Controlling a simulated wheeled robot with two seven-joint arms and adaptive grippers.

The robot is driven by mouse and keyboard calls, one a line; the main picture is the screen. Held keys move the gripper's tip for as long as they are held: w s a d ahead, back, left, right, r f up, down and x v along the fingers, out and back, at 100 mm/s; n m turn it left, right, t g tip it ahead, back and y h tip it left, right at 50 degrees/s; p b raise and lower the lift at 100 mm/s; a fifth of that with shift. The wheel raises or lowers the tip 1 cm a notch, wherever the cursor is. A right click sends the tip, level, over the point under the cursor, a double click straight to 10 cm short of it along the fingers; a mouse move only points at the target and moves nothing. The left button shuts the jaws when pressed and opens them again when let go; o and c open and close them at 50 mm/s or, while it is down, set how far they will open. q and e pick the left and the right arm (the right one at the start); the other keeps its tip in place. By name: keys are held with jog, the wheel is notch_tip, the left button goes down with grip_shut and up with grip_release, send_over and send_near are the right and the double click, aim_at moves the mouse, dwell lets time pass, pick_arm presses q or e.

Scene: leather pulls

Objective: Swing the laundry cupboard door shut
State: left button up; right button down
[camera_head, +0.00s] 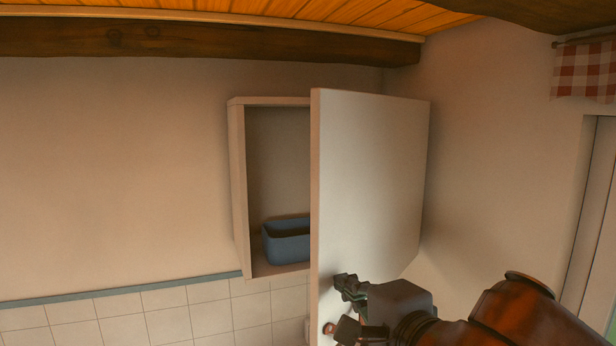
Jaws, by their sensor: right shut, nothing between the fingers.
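The laundry cupboard (238,190) is a pale box on the wall. Its door (370,180) stands open, the near edge towards me and the broad face turned to the right. The door hides the right part of the cupboard and its hinge side. My right gripper (347,307) is at the lower part of the door's face, close to the near edge. It is shut and empty; I cannot tell whether it touches the door. A small brown piece (328,328), perhaps the leather pull, shows by its lower finger. My left gripper is not in view.
A blue bin (287,241) sits inside on the cupboard floor, partly behind the door edge. A dark beam (200,42) runs above the cupboard. White tiles (170,318) lie below. A checked curtain (583,72) and window frame are at the right. The wall left of the cupboard is clear.

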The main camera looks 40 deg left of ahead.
jog(key=a, duration=0.9)
jog(key=shift+w+a+p, duration=0.25)
jog(key=shift+p, duration=0.15)
jog(key=w+a+p, duration=0.5)
jog(key=a+p, duration=0.2)
jog(key=a, duration=0.6)
jog(key=shift+a+p, duration=0.35)
jog(key=shift+a, duration=0.05)
dwell(0.4)
jog(key=f+b+v, duration=0.3)
jog(key=b+v, duration=1.1)
jog(key=shift+s+d, duration=0.3)
jog(key=shift+d, duration=0.25)
